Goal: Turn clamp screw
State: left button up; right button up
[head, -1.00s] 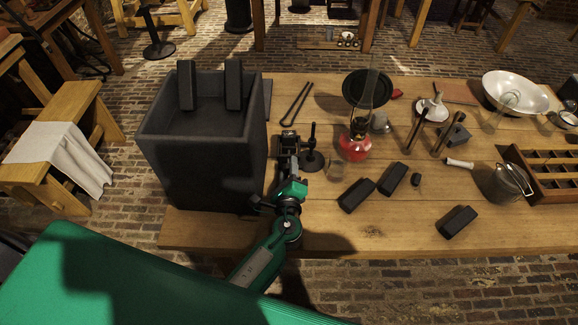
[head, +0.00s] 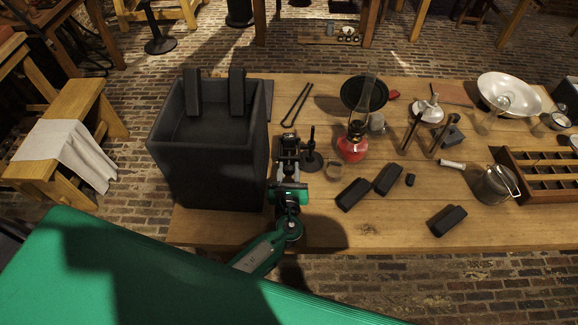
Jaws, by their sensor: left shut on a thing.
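My left gripper (head: 289,142) reaches over the table's front edge, between the big dark box and a small black stand. It is shut on a small dark part that I take to be the clamp screw; the jaws mostly hide it. The black stand (head: 312,159), with a round base and an upright rod, is just right of the jaws. I cannot tell whether the stand and the held part are joined. My right gripper is not in view.
The open dark box (head: 210,165) stands close on the left, with two black blocks at its rim. A red lamp (head: 352,150) with a glass chimney is to the right. Black blocks (head: 388,179) lie in front of it. The front right wood is mostly clear.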

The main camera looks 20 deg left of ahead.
pick_arm(q)
jog(key=m+p, duration=0.3)
jog(key=m, duration=0.2)
jog(key=shift+s, duration=0.1)
jog(key=shift+m, duration=0.3)
dwell(0.4)
jog(key=o, duration=1)
jog(key=shift+s+f, duration=0.1)
jog(key=shift+s, duration=0.35)
jog(key=b+v, duration=0.3)
jog(key=v, duration=0.9)
jog(key=shift+d, duration=0.1)
jog(key=shift+s+d+b, duration=0.1)
jog(key=shift+s+b, duration=0.2)
jog(key=shift+s, duration=0.15)
